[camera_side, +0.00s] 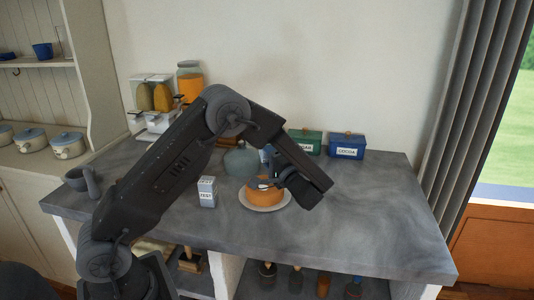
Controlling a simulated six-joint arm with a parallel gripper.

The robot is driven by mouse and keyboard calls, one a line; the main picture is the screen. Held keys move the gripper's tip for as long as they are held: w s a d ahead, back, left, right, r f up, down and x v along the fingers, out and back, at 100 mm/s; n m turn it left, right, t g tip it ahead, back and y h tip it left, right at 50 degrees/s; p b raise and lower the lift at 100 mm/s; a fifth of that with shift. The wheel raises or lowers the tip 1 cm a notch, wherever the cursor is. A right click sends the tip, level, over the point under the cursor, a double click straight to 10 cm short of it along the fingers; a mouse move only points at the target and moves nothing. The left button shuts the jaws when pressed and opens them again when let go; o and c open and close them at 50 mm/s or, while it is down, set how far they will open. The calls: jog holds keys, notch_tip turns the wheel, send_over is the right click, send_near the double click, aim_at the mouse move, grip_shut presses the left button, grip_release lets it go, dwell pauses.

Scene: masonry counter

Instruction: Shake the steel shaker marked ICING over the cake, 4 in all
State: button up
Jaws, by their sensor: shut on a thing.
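An orange-brown cake (257,197) sits on a white plate (270,208) on the grey counter. My gripper (270,184) is low over the cake, pointing down and left. It is shut on a small pale grey thing, which I take to be the steel shaker; my gripper hides most of it and no ICING mark can be read. Another steel shaker (207,192) stands upright on the counter left of the cake. Its label seems to read ZEST.
A blue COCOA box (346,147) and a green box (305,143) stand at the back. A grey-green rounded vessel (241,162) is behind the cake. A grey mortar (78,182) is far left. The counter's right side is clear.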

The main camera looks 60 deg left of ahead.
notch_tip(320, 180, down, 3)
jog(key=shift+f, duration=0.1)
dwell(0.3)
jog(key=shift+r, duration=1.6)
